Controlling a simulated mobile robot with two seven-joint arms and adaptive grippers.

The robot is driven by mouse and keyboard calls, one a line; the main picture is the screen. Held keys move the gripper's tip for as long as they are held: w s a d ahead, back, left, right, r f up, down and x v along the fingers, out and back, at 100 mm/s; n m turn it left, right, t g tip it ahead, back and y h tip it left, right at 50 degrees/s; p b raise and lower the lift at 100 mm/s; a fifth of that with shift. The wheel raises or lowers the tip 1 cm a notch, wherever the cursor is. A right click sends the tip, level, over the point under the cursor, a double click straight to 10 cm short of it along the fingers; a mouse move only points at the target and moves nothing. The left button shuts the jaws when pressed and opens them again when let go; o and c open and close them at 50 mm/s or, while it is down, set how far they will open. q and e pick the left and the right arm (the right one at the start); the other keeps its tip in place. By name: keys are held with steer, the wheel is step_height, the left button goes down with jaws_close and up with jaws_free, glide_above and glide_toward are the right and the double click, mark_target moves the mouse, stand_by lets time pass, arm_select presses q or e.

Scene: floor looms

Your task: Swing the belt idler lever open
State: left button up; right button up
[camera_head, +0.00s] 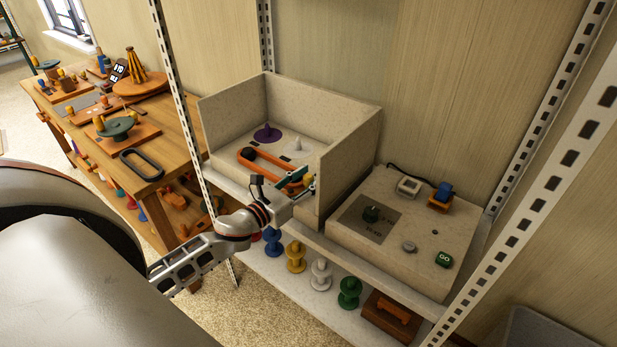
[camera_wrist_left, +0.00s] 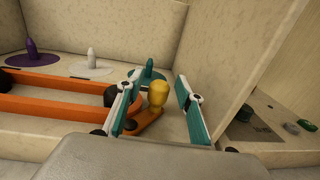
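The idler lever's yellow knob (camera_wrist_left: 157,94) stands on a short orange-brown arm (camera_wrist_left: 146,124) in the left wrist view. In the head view the knob (camera_head: 308,180) is partly hidden by my gripper. My left gripper (camera_wrist_left: 160,88) is open, with one teal-padded finger on each side of the knob and visible gaps. In the head view the left gripper (camera_head: 301,186) reaches into the box's front right corner. An orange belt (camera_wrist_left: 55,85) runs around dark pulleys to the left of the lever. My right gripper is in neither view.
The open-front stone box (camera_head: 230,103) has a side wall (camera_wrist_left: 240,60) close to the right finger. Purple (camera_head: 267,132), white (camera_head: 297,147) and teal (camera_wrist_left: 150,75) spindles stand behind the belt. A control block (camera_head: 415,210) with a green GO button (camera_head: 444,259) stands to the right.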

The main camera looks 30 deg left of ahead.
arm_select(q)
jaws_close()
